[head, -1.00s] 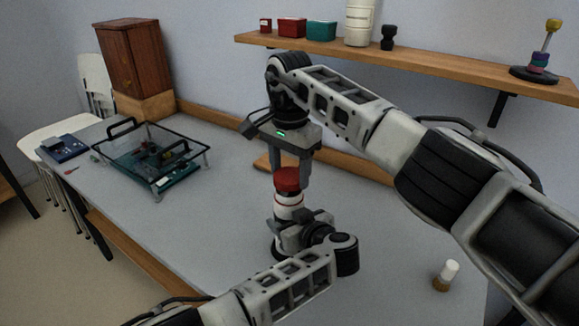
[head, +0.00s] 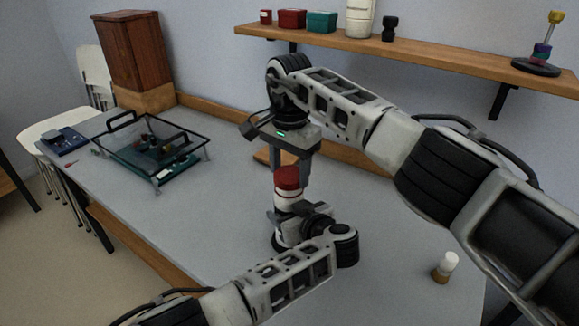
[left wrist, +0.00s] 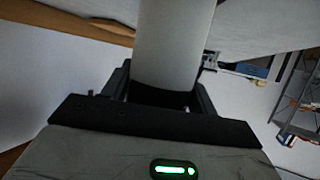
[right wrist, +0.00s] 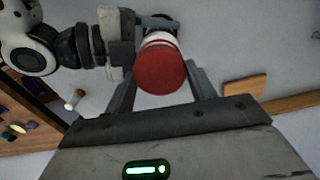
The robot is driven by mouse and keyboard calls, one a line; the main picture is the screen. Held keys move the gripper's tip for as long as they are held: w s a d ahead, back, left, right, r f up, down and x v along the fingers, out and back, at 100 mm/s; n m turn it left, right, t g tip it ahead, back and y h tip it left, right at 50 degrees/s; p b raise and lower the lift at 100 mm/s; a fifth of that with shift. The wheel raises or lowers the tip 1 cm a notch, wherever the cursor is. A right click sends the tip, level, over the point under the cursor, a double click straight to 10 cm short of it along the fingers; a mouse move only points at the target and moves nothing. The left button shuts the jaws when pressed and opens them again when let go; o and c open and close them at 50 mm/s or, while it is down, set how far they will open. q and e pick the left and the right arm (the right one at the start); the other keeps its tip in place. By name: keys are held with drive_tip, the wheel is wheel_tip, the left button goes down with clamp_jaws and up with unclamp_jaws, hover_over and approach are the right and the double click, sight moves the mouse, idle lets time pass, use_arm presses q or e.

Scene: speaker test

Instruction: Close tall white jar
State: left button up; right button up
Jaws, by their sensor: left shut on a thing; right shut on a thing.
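The tall white jar (head: 289,197) stands upright above the table, its lower part hidden behind my left gripper. A red lid (head: 287,178) sits at its top, in line with it; I cannot tell whether it is fully seated. My left gripper (head: 290,212) is shut on the jar's body, which shows as a pale cylinder (left wrist: 172,42) in the left wrist view. My right gripper (head: 289,175) points down from above and is shut around the lid. In the right wrist view the red lid (right wrist: 161,68) lies between the fingers, with the jar's white rim behind it.
A small white-capped bottle (head: 446,266) stands at the table's right. A clear case with black handles (head: 150,150) stands at the left, near a blue device (head: 62,141). A wall shelf (head: 400,52) holds several containers. The table between case and jar is clear.

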drive_tip(key=shift+f, duration=0.6)
